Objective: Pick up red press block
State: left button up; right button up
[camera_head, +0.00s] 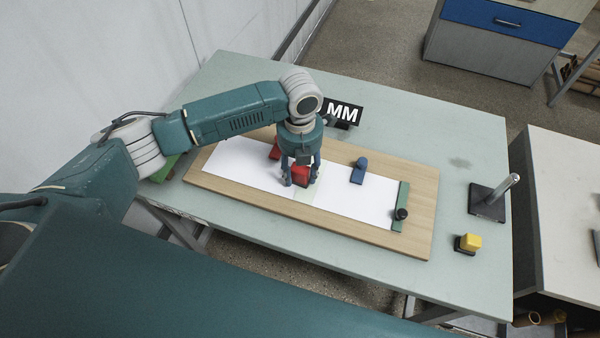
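A red block (300,176) lies on the white paper (236,163) on a wooden board. Another red piece (275,150) shows behind it, partly hidden by my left gripper; I cannot tell if the two are joined. My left gripper (301,181) points down from above, with one finger on each side of the nearer red block. I cannot tell whether the fingers touch it. My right gripper is not in view.
The wooden board (428,215) lies on a pale green table (440,120). A blue block (357,175) and a green bar (400,196) with a black knob are on the paper's right part. A metal post (492,198) and a yellow block (470,241) stand further right. A black MM sign (342,111) stands behind.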

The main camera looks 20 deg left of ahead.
pick_arm(q)
jog(key=c, duration=0.8)
jog(key=shift+c, duration=0.2)
jog(key=shift+r, duration=0.15)
